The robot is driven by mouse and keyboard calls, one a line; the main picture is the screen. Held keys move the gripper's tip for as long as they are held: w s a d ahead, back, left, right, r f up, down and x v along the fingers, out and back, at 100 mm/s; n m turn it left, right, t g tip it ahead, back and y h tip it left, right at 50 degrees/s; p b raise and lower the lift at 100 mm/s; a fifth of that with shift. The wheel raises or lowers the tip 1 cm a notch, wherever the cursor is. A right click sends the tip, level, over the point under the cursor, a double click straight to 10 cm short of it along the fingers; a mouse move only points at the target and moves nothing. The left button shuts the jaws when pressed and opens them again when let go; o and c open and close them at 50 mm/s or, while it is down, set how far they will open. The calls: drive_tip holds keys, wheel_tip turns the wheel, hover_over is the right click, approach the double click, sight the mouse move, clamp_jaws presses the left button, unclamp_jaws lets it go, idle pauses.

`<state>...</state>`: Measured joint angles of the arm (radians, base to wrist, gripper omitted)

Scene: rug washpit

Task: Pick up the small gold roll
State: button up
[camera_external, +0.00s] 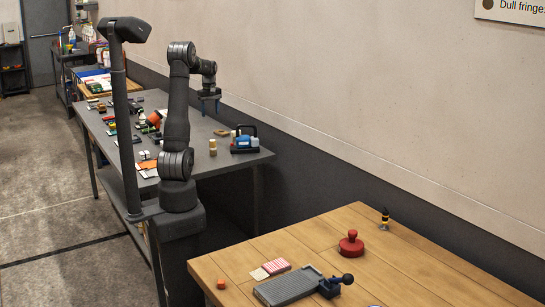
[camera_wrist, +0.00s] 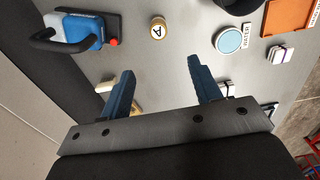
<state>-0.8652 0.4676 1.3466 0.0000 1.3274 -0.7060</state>
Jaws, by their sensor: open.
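A small gold roll with a pale top disc marked "A" (camera_wrist: 158,30) stands in the upper middle of the wrist view. A small gold and cream cylinder on the grey table (camera_external: 212,148) in the external view appears to be the same roll. My gripper (camera_wrist: 160,70) is open, with its two blue fingers apart and nothing between them. In the wrist view the roll lies beyond the fingertips, clear of both. In the external view my gripper (camera_external: 209,102) hangs above the table, behind the roll.
A dark caddy with a blue and white bottle (camera_wrist: 82,32) stands left of the roll, near the wall. A light-blue round tin (camera_wrist: 229,40) and an orange tray (camera_wrist: 289,17) lie to the right. Bare table separates the roll from the caddy and the tin.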

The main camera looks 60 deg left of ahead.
drive_tip(key=m, duration=0.8)
approach(213, 145)
drive_tip(key=f, duration=0.2)
drive_tip(key=a+f, duration=0.1)
drive_tip(key=f, duration=0.2)
drive_tip(key=shift+w+a+f, duration=0.1)
drive_tip(key=shift+f, duration=0.2)
drive_tip(key=shift+w+a+f, duration=0.1)
drive_tip(key=shift+a+f, duration=0.05)
drive_tip(key=shift+f, duration=1.2)
drive_tip(key=shift+w+a+f, duration=0.1)
drive_tip(key=shift+f, duration=1.2)
drive_tip(key=shift+c, duration=0.5)
drive_tip(key=c, duration=1)
